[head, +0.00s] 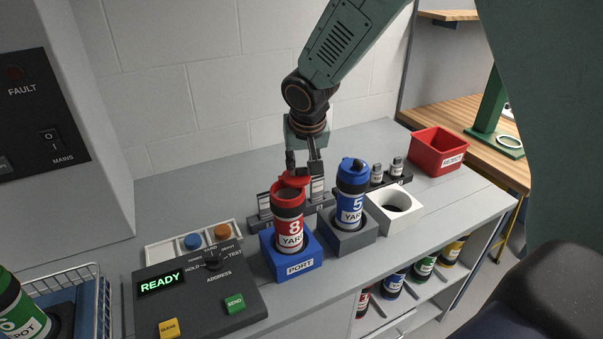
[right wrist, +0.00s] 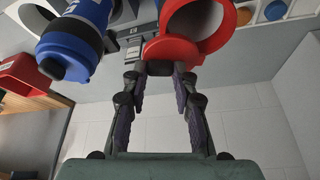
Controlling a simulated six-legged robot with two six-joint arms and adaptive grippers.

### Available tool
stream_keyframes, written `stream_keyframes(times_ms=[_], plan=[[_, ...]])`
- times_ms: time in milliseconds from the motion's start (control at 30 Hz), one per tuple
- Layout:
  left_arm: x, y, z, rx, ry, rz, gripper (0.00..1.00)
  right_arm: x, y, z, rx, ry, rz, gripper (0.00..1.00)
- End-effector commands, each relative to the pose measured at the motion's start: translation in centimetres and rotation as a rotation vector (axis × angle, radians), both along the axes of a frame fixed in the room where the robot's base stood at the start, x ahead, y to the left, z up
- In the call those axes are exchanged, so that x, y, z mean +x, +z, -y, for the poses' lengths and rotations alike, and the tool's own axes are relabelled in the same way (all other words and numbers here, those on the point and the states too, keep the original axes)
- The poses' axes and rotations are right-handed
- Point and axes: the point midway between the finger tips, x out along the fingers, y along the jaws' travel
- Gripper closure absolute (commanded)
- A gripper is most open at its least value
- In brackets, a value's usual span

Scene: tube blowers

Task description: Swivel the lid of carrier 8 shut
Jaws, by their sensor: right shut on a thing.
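Carrier 8 (head: 289,228), red with a white label reading "8 YARD", stands upright in the blue "PORT" block (head: 293,265) in the head view. Its red lid (head: 293,181) sits swung toward the back, and part of the dark mouth shows in front of it. My right gripper (head: 303,170) comes down from above and behind and is shut on the lid's edge. My left gripper is not in view.
Blue carrier 5 (head: 352,205) stands in a grey block (head: 348,239) close on the right, its blue cap beside my gripper. A white empty holder (head: 390,214) and a red bin (head: 438,150) stand further right. The control box (head: 203,293) reads "READY" at front left.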

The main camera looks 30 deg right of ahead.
Motion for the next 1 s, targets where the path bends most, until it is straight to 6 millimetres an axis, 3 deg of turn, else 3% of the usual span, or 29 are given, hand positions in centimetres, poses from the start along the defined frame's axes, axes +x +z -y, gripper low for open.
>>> stream_keyframes(times_ms=[33,100,433,700,1000], plan=[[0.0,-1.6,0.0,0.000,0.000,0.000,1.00,-0.1,-0.6,-0.1,-0.002,-0.033,0.005,1.00],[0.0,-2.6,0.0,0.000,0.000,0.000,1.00,-0.3,-0.6,-0.3,-0.002,-0.086,0.005,1.00],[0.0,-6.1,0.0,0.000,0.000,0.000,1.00,-1.3,-0.5,-1.1,-0.002,-0.356,0.003,1.00],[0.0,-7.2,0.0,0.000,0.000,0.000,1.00,-2.0,-0.2,-2.2,-0.002,-0.613,0.001,1.00],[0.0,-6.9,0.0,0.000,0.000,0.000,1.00,-2.5,-0.1,-3.4,-0.001,-0.893,-0.001,1.00]])
